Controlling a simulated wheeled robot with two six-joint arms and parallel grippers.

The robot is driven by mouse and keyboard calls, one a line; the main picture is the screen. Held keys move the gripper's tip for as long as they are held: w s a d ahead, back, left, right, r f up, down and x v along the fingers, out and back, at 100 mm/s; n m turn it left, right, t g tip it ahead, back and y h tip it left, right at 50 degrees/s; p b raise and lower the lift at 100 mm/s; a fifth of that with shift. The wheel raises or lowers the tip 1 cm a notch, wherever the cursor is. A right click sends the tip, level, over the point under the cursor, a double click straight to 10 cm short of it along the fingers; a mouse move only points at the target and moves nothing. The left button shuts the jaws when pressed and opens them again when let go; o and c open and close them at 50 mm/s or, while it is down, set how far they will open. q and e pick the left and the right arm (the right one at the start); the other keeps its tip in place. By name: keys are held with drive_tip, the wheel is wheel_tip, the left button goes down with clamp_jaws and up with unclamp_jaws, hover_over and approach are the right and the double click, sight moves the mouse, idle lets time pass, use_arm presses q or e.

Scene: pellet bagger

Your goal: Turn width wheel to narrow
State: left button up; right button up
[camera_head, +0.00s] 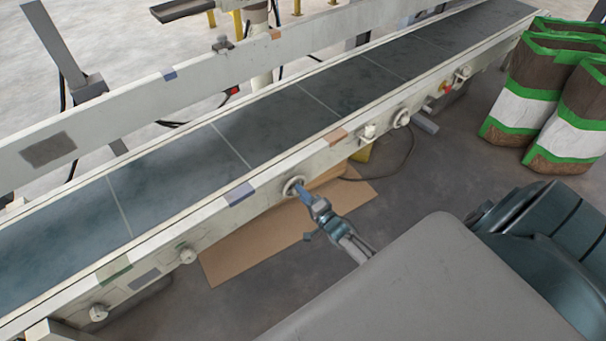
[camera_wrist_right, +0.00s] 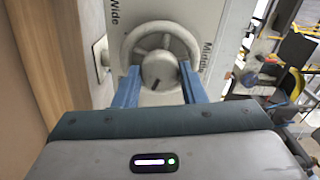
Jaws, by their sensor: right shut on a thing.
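The width wheel (camera_wrist_right: 160,55) is a light grey handwheel with a round hub, on the conveyor's near side. In the right wrist view the word "Wide" shows at its upper left and "Middle" at its right. My left gripper is not in view.
The conveyor belt (camera_head: 180,180) runs diagonally between two pale rails. Cardboard (camera_head: 240,250) lies on the floor below. Green, white and brown bags (camera_head: 530,95) stand at the right.

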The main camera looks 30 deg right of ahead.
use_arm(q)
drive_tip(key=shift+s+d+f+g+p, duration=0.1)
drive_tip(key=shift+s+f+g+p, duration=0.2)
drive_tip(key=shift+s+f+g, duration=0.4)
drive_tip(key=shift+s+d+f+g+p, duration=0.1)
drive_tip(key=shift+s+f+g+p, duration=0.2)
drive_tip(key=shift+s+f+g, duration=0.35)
use_arm(e)
drive_tip(key=shift+m, duration=3.8)
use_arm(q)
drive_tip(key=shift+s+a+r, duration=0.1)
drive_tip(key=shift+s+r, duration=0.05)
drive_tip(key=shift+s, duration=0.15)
use_arm(e)
drive_tip(key=shift+m, duration=0.3)
drive_tip(key=o, duration=1)
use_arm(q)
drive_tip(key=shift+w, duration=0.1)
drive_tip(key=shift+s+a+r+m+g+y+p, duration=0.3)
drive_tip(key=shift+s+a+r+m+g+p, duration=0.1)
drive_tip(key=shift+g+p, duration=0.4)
use_arm(e)
drive_tip(key=s, duration=1)
drive_tip(key=shift+s+d, duration=0.4)
